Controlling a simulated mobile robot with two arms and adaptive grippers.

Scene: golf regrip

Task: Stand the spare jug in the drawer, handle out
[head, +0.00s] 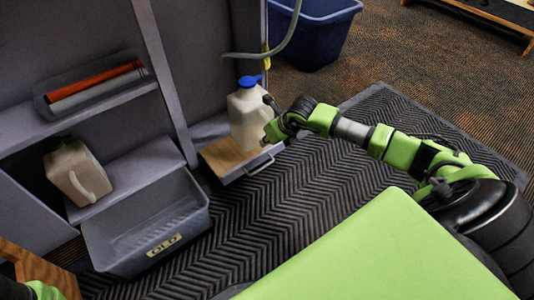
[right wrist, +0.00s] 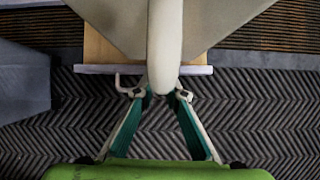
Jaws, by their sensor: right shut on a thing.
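A whitish jug with a blue cap (head: 248,115) is upright at the open wooden-floored drawer (head: 222,154). I cannot tell whether its base touches the drawer floor. My right gripper (head: 272,112) is shut on the jug's handle, which points out toward the gripper. In the right wrist view the handle (right wrist: 165,45) runs down between the two fingertips (right wrist: 165,93), with the drawer's front edge (right wrist: 100,69) behind it. A second jug (head: 77,172) with a dark green cap stands on the left shelf. Only a bit of my left arm shows at the lower left; its gripper is out of view.
A grey bin labelled OLD (head: 150,225) sits left of the drawer. A tray with red and grey tubes (head: 95,88) lies on the upper shelf. A hose (head: 285,40) hangs above the jug. A blue tub (head: 312,35) stands behind on the carpet.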

